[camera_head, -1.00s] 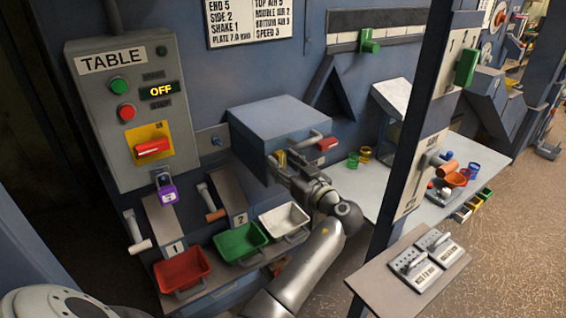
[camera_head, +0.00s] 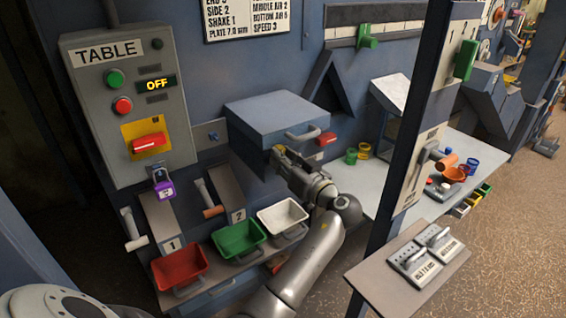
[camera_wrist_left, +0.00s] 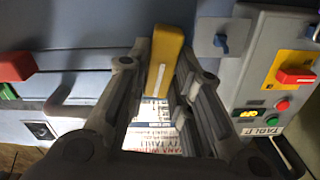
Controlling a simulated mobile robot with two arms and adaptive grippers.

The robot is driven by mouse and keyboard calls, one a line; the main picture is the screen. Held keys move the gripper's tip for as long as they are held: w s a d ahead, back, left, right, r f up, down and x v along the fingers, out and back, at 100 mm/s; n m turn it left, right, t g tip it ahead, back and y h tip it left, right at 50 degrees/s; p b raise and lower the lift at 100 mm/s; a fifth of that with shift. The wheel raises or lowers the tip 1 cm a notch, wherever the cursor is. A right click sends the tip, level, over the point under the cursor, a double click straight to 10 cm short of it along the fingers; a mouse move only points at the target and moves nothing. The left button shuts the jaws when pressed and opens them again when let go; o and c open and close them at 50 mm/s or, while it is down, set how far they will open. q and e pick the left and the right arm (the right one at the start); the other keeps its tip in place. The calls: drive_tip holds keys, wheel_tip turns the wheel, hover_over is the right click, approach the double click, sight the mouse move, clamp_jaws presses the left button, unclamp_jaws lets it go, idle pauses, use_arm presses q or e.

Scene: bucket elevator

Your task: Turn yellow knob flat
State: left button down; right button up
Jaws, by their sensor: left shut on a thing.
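The yellow knob (camera_wrist_left: 166,50) is a long narrow bar between the fingers of my left gripper (camera_wrist_left: 163,68) in the left wrist view. The gripper is shut on it, one finger along each side. In the head view the left gripper (camera_head: 279,156) is at the front of the blue box (camera_head: 270,113), and only a small bit of yellow shows at its fingertips. The arm and fingers hide most of the knob there, so its exact angle is hard to tell. My right gripper is not in view.
A red handle (camera_head: 327,139) is just right of the gripper. Red (camera_head: 180,268), green (camera_head: 238,240) and white (camera_head: 282,216) trays stand below. The TABLE control box (camera_head: 128,110) reads OFF at left. A blue post (camera_head: 414,130) stands right of the arm.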

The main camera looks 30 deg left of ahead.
use_arm(q)
drive_tip(key=shift+w+d+f+m+p, duration=0.15)
drive_tip(key=shift+m+p, duration=0.6)
drive_tip(key=shift+m, duration=3.1)
drive_tip(key=shift+w+a+m+p, duration=0.1)
drive_tip(key=shift+m+p, duration=0.65)
drive_tip(key=shift+m, duration=3.1)
drive_tip(key=c, duration=1.3)
unclamp_jaws()
drive_tip(key=shift+f, duration=0.15)
